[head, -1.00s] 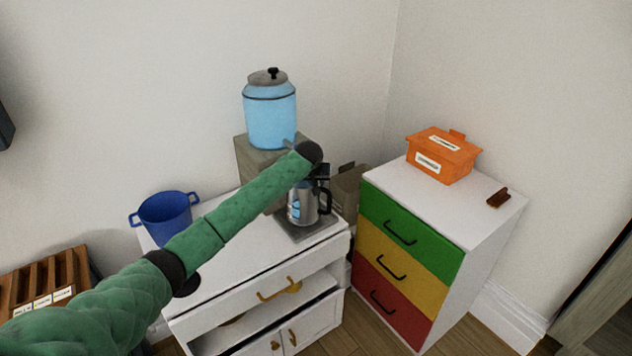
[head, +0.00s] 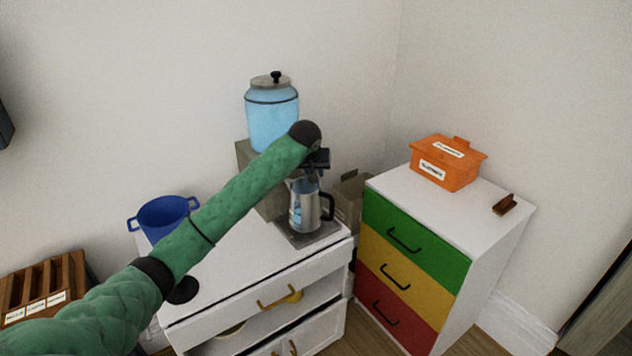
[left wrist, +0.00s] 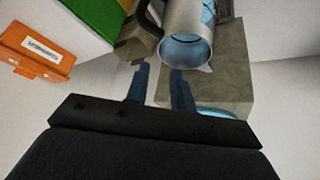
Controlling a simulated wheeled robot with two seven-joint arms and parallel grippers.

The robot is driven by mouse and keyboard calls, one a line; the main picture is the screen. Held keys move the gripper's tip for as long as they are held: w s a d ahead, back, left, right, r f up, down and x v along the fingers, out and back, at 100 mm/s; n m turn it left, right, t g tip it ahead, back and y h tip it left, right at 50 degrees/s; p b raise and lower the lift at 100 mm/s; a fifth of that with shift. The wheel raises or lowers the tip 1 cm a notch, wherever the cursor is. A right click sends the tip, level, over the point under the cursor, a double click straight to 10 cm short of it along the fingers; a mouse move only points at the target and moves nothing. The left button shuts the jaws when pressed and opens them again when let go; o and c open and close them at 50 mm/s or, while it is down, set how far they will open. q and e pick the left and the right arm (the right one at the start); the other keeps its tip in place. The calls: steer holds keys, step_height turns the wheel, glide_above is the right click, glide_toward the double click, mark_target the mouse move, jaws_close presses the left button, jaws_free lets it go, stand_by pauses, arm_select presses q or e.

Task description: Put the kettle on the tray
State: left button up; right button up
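The kettle (head: 302,212), silver with a dark handle and a blue water window, stands upright on the dark grey square tray (head: 326,236) on the white cabinet. My left gripper (head: 322,160) is just above the kettle, partly hidden by my own wrist. In the left wrist view the two fingers (left wrist: 160,70) are apart with nothing between them. The kettle (left wrist: 187,35) is beyond the fingertips, with its open top facing the camera and its handle at upper left. My right gripper is not in view.
A blue water dispenser (head: 272,115) on a grey block (head: 254,160) stands behind the tray. A blue pot (head: 163,217) is at the cabinet's left. An orange box (head: 447,165) and a small brown object (head: 504,205) lie on the coloured drawer unit (head: 415,230) at right.

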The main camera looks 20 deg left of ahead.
arm_select(q)
steer(key=s+d+f+m+h, duration=0.1)
steer(key=s+d+f, duration=0.35)
steer(key=f, duration=0.25)
steer(key=s+d+f+m+t+h, duration=0.1)
steer(key=s+d+f, duration=0.2)
steer(key=s+f, duration=0.25)
steer(key=s+d+f+m+h, duration=0.1)
steer(key=s+d+f, duration=0.3)
steer(key=f, duration=0.4)
steer(key=s+a+f+g, duration=0.1)
steer(key=s+f, duration=0.5)
steer(key=f, duration=0.6)
steer(key=s+f, duration=0.6)
steer(key=f, duration=0.5)
steer(key=s+a+f+g+y, duration=0.1)
steer(key=s+f+g, duration=0.1)
steer(key=s+f, duration=1.3)
steer(key=s+a+f+m+g+y, duration=0.1)
steer(key=s+a+f+g, duration=0.1)
steer(key=s+f, duration=1.3)
steer(key=s, duration=0.7)
steer(key=shift+s+f, duration=0.25)
steer(key=shift+f, duration=0.05)
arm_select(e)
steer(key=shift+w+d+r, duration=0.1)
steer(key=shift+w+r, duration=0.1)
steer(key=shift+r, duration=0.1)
